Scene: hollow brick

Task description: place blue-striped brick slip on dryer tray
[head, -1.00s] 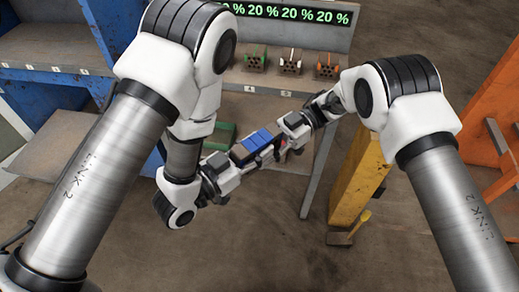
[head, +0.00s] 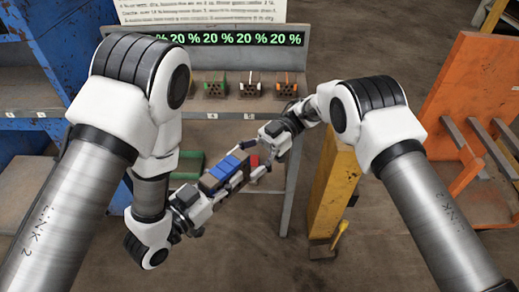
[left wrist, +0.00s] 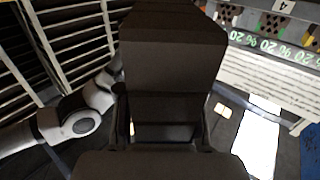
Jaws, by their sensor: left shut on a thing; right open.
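The blue-striped brick slip (head: 226,169) is a dark block with blue bands, held in the air in front of me. My left gripper (head: 208,190) is shut on its near left end. My right gripper (head: 258,166) is open at its far right end; I cannot tell whether a finger touches the brick. In the left wrist view a dark block (left wrist: 173,65), apparently the brick, fills the middle and hides much behind it. I cannot identify the dryer tray with certainty.
A grey bench with a display board (head: 240,38) carries several small brick samples (head: 215,87). A green block (head: 190,165) is behind the left gripper. A yellow post (head: 333,185) and an orange rack (head: 470,110) stand right. A blue shelf (head: 30,95) stands left.

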